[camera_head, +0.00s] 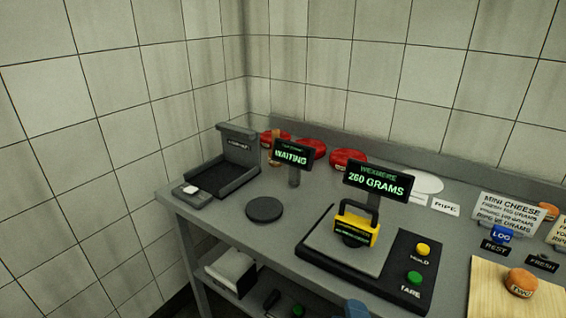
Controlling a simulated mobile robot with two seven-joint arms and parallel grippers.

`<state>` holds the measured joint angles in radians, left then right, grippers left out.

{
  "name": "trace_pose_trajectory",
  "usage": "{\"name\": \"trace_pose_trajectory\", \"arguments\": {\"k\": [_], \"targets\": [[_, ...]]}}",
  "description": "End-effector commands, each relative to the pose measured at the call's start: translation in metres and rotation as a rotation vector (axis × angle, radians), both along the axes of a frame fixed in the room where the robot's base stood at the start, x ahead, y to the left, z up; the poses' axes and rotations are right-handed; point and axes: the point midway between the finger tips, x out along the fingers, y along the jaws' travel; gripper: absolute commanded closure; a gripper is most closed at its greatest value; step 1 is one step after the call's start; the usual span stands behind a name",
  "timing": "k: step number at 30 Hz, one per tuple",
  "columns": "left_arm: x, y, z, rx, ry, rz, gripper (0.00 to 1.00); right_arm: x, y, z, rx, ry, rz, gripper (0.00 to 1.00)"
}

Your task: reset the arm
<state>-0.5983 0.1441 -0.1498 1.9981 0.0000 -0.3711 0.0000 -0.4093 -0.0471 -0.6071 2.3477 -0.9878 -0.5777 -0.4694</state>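Neither of my grippers shows clearly in the head view. A small blue-grey shape (357,309) is cut off at the bottom edge, and I cannot tell what it is. A yellow block with a black handle (355,226) stands on the plate of a black scale (318,250). Nothing is seen holding it. The scale's display (376,183) reads 260 GRAMS. An orange mini cheese (520,282) sits on a wooden board (486,292) at the lower right.
A grey bench (225,222) runs along the tiled wall. A black tray device (222,178), a WAITING display (291,154), a dark disc (264,209) and red cheese wheels (348,159) stand at the back. Yellow (423,249) and green (414,278) buttons sit beside the scale plate.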

Motion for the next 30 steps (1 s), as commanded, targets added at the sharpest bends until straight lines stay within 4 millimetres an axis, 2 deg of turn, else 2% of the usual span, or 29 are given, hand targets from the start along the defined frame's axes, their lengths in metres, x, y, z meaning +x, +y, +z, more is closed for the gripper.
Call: {"name": "trace_pose_trajectory", "arguments": {"k": [5, 8, 13, 18, 21, 24, 30], "targets": [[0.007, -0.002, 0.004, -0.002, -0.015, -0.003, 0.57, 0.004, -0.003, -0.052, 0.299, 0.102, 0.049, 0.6], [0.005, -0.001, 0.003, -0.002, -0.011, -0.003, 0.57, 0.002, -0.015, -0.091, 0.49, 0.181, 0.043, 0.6], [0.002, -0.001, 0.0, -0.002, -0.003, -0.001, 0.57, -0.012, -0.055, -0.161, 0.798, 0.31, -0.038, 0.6], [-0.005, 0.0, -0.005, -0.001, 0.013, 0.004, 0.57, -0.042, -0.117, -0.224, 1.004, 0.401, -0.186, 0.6], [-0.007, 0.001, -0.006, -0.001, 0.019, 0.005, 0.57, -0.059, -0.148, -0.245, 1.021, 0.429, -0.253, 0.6], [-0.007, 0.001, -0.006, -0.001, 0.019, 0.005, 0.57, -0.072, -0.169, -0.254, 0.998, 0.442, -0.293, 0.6], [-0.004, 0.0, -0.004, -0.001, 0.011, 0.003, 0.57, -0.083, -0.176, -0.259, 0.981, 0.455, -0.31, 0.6]]}}
